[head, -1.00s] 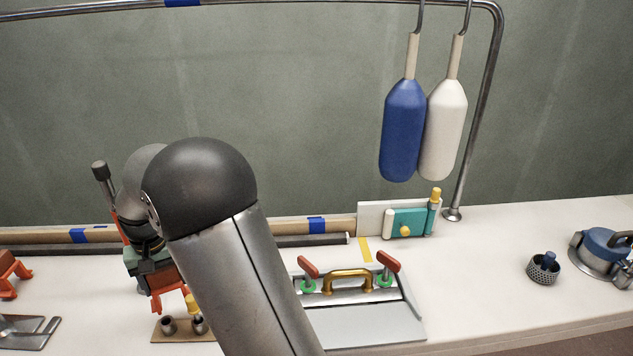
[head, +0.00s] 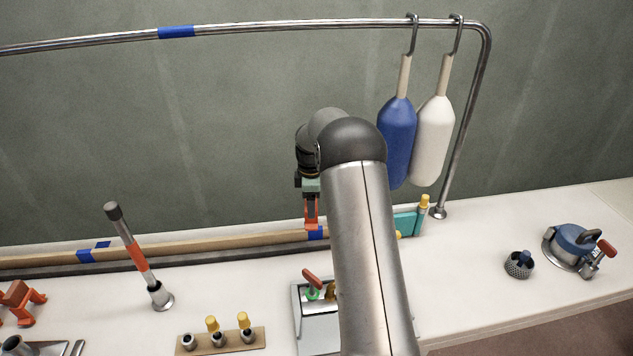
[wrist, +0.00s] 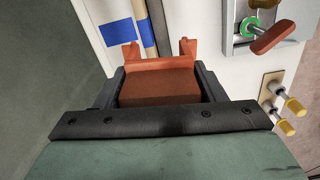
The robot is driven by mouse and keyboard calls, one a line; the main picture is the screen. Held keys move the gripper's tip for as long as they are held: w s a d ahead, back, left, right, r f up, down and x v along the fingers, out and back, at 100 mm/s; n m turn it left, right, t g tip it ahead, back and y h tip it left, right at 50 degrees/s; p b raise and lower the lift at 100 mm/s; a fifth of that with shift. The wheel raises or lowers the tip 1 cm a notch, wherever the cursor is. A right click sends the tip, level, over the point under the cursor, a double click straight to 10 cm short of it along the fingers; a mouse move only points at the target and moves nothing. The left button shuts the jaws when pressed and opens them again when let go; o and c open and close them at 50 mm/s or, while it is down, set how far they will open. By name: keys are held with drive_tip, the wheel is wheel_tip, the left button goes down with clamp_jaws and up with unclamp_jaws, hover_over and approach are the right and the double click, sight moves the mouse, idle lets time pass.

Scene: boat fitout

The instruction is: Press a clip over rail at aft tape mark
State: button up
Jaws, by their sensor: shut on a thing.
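My gripper (head: 311,192) is shut on an orange-red clip (head: 312,214), whose two prongs point down. The clip also shows in the wrist view (wrist: 160,85), between the black fingers. The tan rail (head: 200,243) runs along the back of the bench. It carries a blue tape mark on the left (head: 85,256) and one on the right (head: 317,233). The clip hangs at the right mark; whether it touches the rail is unclear. In the wrist view the rail (wrist: 145,35) passes between the prongs' lines, nearer the left prong. A second orange clip (head: 20,302) stands at far left.
An upright orange-banded tool (head: 140,262) stands in front of the rail. A wooden block with yellow-capped parts (head: 222,340) and a grey panel (head: 312,325) are near the front. A blue fender (head: 397,140) and a white fender (head: 433,140) hang right of my arm.

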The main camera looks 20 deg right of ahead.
drive_tip(key=shift+w+d+r+n, duration=0.15)
drive_tip(key=shift+d+r+n, duration=0.15)
drive_tip(key=shift+d+n, duration=0.45)
drive_tip(key=shift+d+f, duration=0.1)
drive_tip(key=shift+f, duration=0.05)
drive_tip(key=shift+f+b, duration=2.65)
drive_tip(key=shift+f, duration=2.1)
drive_tip(key=shift+f+b, duration=0.8)
drive_tip(key=shift+f, duration=0.55)
drive_tip(key=o, duration=1.2)
drive_tip(key=shift+c, duration=0.2)
